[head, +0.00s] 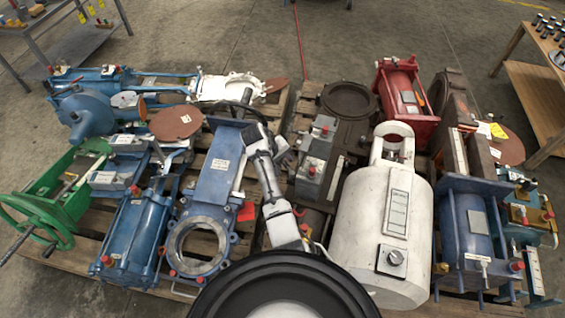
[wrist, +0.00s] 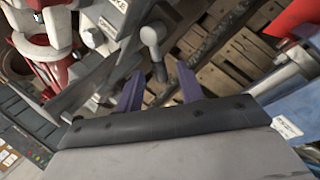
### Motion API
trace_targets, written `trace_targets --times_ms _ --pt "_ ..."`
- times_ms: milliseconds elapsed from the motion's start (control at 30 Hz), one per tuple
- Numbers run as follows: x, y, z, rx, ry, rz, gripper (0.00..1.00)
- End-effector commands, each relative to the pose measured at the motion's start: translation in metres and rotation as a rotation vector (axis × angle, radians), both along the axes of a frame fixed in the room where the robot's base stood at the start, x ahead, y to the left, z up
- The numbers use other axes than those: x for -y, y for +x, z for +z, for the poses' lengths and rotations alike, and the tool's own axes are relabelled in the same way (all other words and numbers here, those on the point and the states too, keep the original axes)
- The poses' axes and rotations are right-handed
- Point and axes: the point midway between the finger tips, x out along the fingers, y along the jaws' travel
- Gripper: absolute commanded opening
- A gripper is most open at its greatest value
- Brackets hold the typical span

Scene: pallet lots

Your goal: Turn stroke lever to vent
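In the wrist view a grey lever (wrist: 154,38) with a rounded knob end stands just ahead of my gripper (wrist: 159,69). Its stem runs down toward the gap between the two purple fingers. The fingers are apart, one on each side of the stem, and I see no contact. A white label (wrist: 116,8) ending in "KE" is on the grey part left of the lever. The lever's pivot and any vent marking cannot be made out. In the head view my arm reaches over the valves, and I cannot make out the lever or the fingers there.
Valves and actuators crowd wooden pallets: a white cylinder (head: 375,225), a red actuator (head: 403,100), a blue gate valve (head: 212,190) and a green handwheel (head: 35,222). In the wrist view, a red-and-white part (wrist: 52,45) is at left and pallet slats (wrist: 215,60) show behind.

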Motion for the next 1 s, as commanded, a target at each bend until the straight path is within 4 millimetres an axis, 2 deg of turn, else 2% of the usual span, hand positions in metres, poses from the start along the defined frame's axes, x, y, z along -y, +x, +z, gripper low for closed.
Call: trace_targets --times_ms 333,633,1000 --pt "0.0017 0.0010 -0.0041 0.000 0.000 0.000 0.38" --pt "0.0015 0.0009 -0.0039 0.000 0.000 0.000 0.00" --pt "-0.0003 -0.0018 -0.0012 -0.001 0.002 0.051 0.00"
